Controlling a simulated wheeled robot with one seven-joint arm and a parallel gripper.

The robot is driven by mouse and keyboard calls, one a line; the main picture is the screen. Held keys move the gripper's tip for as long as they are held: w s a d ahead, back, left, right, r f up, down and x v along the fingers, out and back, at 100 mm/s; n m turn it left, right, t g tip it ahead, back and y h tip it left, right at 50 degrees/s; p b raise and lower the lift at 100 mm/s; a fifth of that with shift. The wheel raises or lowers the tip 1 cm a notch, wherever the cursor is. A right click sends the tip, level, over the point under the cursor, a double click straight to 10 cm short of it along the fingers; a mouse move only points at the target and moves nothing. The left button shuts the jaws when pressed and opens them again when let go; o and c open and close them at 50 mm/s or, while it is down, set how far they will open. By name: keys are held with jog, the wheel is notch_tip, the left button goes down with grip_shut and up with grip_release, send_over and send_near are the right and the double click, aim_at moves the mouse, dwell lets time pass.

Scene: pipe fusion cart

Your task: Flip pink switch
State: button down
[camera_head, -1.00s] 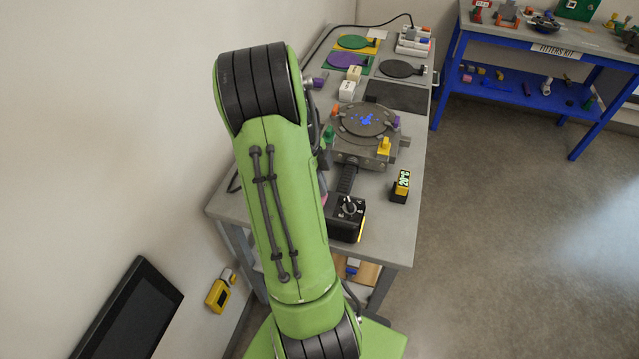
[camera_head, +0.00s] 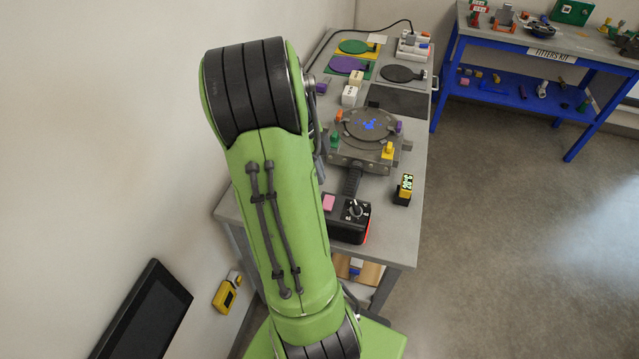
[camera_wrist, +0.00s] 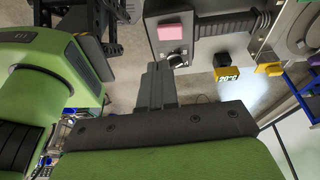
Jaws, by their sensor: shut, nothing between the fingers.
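The pink switch (camera_head: 329,203) is a block on the left of the black control box (camera_head: 347,222) near the table's front edge. A grey knob (camera_head: 354,208) sits to its right, and a red strip shows along the box's right side. In the wrist view the pink switch (camera_wrist: 170,32) is near the top, with the knob below it. My gripper (camera_wrist: 157,72) is shut and empty. Its fingers appear just below the switch in that picture, apart from it as far as I can tell. In the head view my green arm hides the gripper.
A round hot plate device (camera_head: 365,140) with coloured clamps stands behind the box. A small yellow display (camera_head: 403,190) is to the right. Coloured discs and white blocks lie farther back. A blue bench (camera_head: 540,60) stands at the far right, with clear floor between.

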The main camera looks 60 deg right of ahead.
jog(key=v, duration=0.5)
jog(key=shift+s+r+p, duration=0.15)
jog(key=shift+s+p, duration=0.15)
jog(key=shift+w+a, duration=0.1)
